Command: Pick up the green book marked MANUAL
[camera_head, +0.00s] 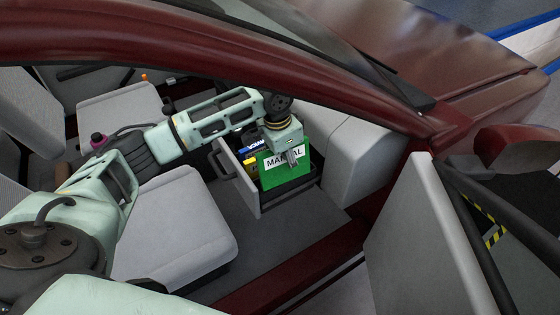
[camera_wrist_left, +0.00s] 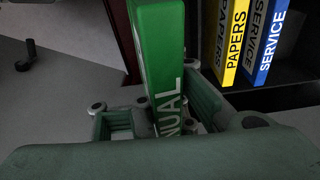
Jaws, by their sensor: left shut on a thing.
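The green book marked MANUAL (camera_head: 287,174) stands upright at the open glovebox drawer (camera_head: 252,193) in the head view, its white label partly covered by my gripper. My left gripper (camera_head: 292,157) reaches down onto it from above. In the left wrist view the book (camera_wrist_left: 160,45) stands between the fingers of the left gripper (camera_wrist_left: 165,118), which is shut on it. Whether the book still touches the drawer floor I cannot tell. My right gripper is not in view.
Beside the book are a yellow PAPERS book (camera_wrist_left: 231,40) and a blue SERVICE book (camera_wrist_left: 268,45). A grey seat (camera_head: 175,230) lies left of the drawer. The dark red door frame (camera_head: 310,268) and open door (camera_head: 425,245) bound the near right side.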

